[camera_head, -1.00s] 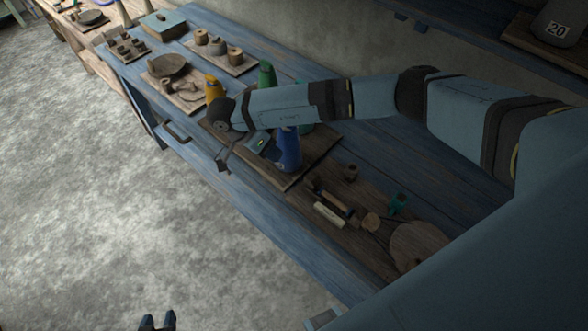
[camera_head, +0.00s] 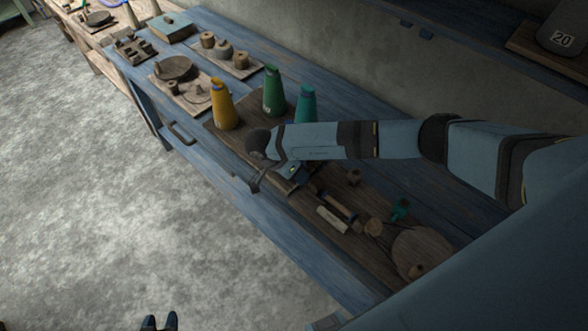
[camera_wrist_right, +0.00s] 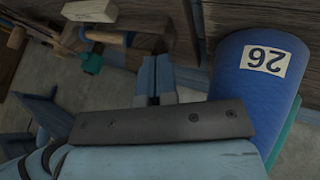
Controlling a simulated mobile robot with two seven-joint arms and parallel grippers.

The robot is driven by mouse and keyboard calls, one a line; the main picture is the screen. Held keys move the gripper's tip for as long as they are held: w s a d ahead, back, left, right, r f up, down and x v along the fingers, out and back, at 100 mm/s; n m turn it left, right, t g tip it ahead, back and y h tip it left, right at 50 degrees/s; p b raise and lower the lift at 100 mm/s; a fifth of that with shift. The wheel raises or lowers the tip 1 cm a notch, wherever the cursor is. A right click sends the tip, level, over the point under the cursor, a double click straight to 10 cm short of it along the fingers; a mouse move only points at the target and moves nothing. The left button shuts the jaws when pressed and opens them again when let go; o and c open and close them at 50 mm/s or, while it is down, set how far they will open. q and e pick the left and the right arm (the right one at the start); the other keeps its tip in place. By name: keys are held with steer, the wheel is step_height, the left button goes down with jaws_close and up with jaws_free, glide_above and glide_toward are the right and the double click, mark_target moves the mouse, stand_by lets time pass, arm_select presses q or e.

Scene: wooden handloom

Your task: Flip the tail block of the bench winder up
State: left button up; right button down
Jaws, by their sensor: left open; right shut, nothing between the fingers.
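The bench winder's dark base board (camera_head: 300,205) lies along the bench's front right. On it are a spindle with a blue ring (camera_head: 335,203), a round wooden disc (camera_head: 420,250) and a pale block (camera_head: 332,220). A wooden piece at the spindle's end (camera_wrist_right: 170,25) may be the tail block; I cannot tell its pose surely. My right gripper (camera_wrist_right: 156,76) is shut and empty, beside the blue cone and apart from the spindle; in the head view my arm partly hides it. My left gripper (camera_head: 159,321) is open at the bottom edge, over the floor.
The blue cone (camera_wrist_right: 250,80) labelled 26 stands close to my right fingers. A teal piece (camera_head: 400,209) sits near the disc. The floor left of the bench is clear.

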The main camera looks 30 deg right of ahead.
mark_target(312, 186)
arm_select(q)
steer(key=shift+r, duration=0.1)
arm_select(e)
steer(key=shift+s+d+p, duration=0.2)
steer(key=shift+s+d, duration=0.1)
steer(key=shift+s, duration=0.45)
steer(key=shift+s+d+p, duration=0.15)
steer(key=shift+s+d, duration=0.1)
steer(key=shift+s, duration=0.45)
arm_select(q)
steer(key=shift+w+r, duration=0.15)
steer(key=shift+r, duration=0.2)
arm_select(e)
steer(key=shift+f, duration=0.1)
arm_select(q)
steer(key=a+r+p, duration=0.2)
steer(key=p, duration=0.1)
steer(key=shift+s+a+r, duration=0.2)
steer(key=shift+a+r, duration=0.15)
steer(key=shift+r, duration=0.05)
arm_select(e)
steer(key=v, duration=1)
steer(key=shift+a, duration=0.1)
